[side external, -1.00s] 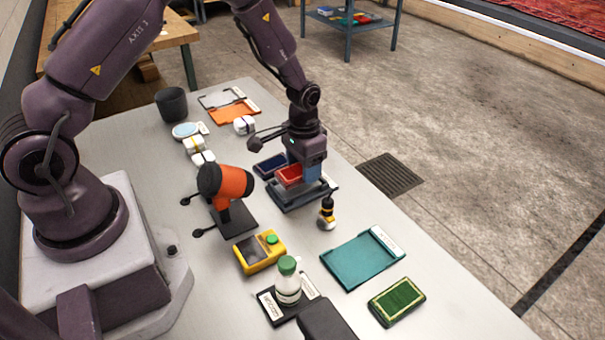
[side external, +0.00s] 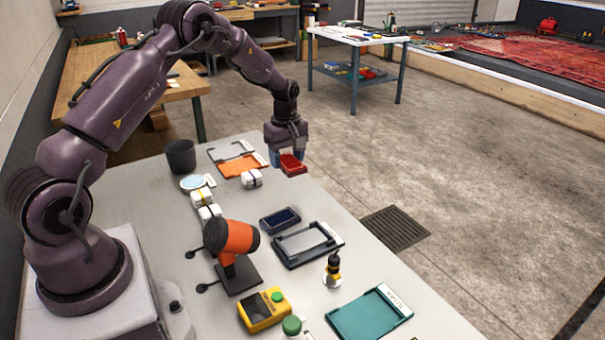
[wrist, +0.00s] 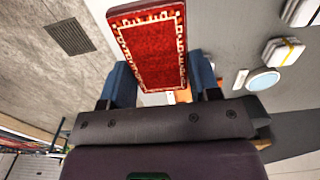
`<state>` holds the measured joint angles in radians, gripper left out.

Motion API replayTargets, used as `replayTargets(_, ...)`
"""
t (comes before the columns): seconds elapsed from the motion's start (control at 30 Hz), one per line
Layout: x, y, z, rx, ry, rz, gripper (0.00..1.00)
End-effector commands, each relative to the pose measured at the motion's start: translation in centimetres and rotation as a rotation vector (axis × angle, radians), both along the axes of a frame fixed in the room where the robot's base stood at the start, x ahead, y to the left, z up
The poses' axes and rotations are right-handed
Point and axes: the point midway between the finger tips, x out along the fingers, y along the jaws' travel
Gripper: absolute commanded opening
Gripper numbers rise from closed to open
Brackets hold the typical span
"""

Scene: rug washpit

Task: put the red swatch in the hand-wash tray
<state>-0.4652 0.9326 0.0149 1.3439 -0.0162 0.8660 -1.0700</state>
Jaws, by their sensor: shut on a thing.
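The red swatch (side external: 292,165) is held in my gripper (side external: 288,155), in the air above the far right part of the table. In the wrist view the swatch (wrist: 150,48), red with a pale patterned border, sits between the blue fingers of my gripper (wrist: 161,80). Several labelled trays lie on the table: an orange tray (side external: 240,167), a grey tray (side external: 229,151) behind it, a dark tray (side external: 291,258) with a grey floor, and a teal tray (side external: 365,314). The labels are too small to read, so I cannot tell which is the hand-wash tray.
A navy swatch (side external: 280,220) lies beside the dark tray.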

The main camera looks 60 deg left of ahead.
Motion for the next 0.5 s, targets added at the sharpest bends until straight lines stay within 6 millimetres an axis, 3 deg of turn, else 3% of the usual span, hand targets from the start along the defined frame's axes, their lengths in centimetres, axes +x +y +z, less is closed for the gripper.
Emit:
replayTargets(0.03, -0.2, 2.1, -0.4, 0.001, -0.001, 0.144, 0.29)
replayTargets(0.3, -2.5, 11.7, -1.6, 0.001, 0.002, 0.937, 0.29)
replayTargets(0.5, -5.1, 17.2, -2.4, 0.002, 0.001, 1.425, 0.29)
